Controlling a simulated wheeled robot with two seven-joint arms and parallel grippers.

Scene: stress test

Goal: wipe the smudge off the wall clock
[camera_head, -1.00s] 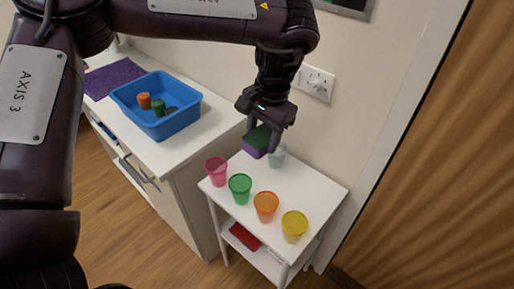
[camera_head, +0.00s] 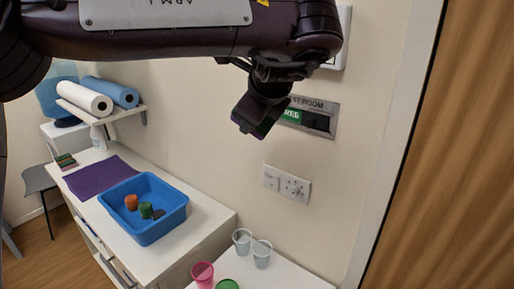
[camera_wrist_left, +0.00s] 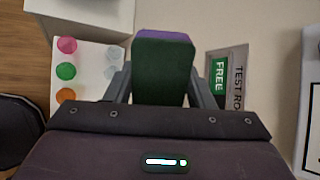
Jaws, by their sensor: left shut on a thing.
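My left gripper (camera_head: 262,112) is raised in front of the wall in the head view, just left of a room sign. In the left wrist view my left gripper (camera_wrist_left: 165,90) is shut on a green and purple sponge (camera_wrist_left: 164,72), one finger on each side. In the head view the sponge is dark and mostly hidden by the gripper. I cannot make out a wall clock or a smudge in either view. My right gripper is not in view.
The room sign (camera_head: 322,118) reads FREE. A white-edged object (camera_head: 343,40), partly hidden by my arm, hangs above it. Sockets (camera_head: 287,184) are below. A blue tray (camera_head: 146,229) stands on the counter. Cups (camera_head: 262,254) stand on a small white table (camera_head: 290,279).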

